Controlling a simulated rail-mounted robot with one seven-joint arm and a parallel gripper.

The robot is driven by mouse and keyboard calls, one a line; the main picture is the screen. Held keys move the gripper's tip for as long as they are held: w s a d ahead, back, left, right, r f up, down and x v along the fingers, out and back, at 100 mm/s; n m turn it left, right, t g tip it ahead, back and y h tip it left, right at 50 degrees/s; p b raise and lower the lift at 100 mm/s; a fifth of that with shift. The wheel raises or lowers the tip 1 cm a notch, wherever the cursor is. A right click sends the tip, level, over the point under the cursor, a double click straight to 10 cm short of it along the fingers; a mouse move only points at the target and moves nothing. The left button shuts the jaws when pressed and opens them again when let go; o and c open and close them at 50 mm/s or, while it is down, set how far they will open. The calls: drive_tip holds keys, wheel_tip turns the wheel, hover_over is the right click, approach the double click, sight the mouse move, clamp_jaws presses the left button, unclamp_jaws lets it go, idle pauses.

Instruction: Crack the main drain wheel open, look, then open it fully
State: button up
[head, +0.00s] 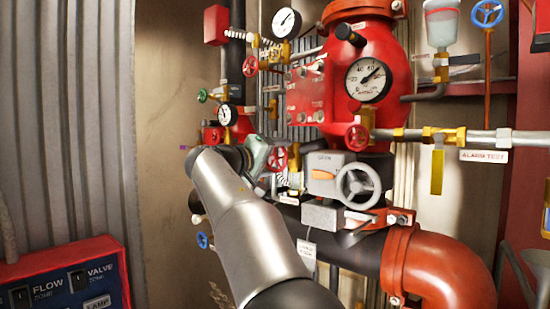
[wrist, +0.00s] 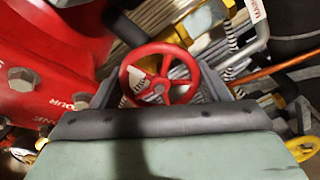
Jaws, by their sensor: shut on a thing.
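A red handwheel (wrist: 182,93) with spokes sits between the two dark fingers of my gripper (wrist: 165,84) in the wrist view. My gripper is shut on this wheel, with a finger at each side of the rim. In the head view my gripper (head: 262,156) reaches in beside the red wheel (head: 278,160), left of the big red valve body. My own arm hides part of the pipework below it.
A large red valve body (head: 385,110) with a gauge (head: 369,80) stands right of my gripper. A blue-faced panel (head: 65,285) is at lower left. The grey corrugated wall side is clear.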

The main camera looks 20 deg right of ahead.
drive_tip(key=n+p, duration=0.1)
drive_tip(key=n, duration=0.2)
drive_tip(key=shift+r+n, duration=0.1)
drive_tip(key=shift+n, duration=0.3)
drive_tip(key=shift+n+p, duration=0.9)
drive_tip(key=shift+n, duration=0.9)
drive_tip(key=shift+f, duration=0.2)
drive_tip(key=o, duration=1)
drive_tip(key=shift+a, duration=0.1)
drive_tip(key=b+v, duration=0.4)
drive_tip(key=v, duration=1.3)
drive_tip(key=shift+a+b, duration=0.15)
drive_tip(key=shift+b, duration=0.25)
